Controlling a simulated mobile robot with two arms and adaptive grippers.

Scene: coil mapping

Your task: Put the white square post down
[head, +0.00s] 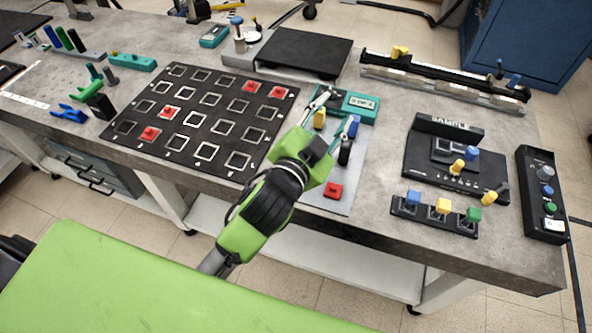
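My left gripper (338,108) reaches over the grey plate (313,198) at the middle of the table. Its two fingers are spread apart, and I see no white post between them. A yellow post (319,118), a blue post (353,127) and a black post (345,152) show close to the fingers. A red square piece (333,190) lies on the plate's near part. My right gripper is out of view.
A black board (190,147) with square outlines and several red pieces lies left of the gripper. A teal meter (347,105) sits just beyond it. A black rack (432,217) with blue, yellow and green posts stands at right. Bare table shows near the front right edge.

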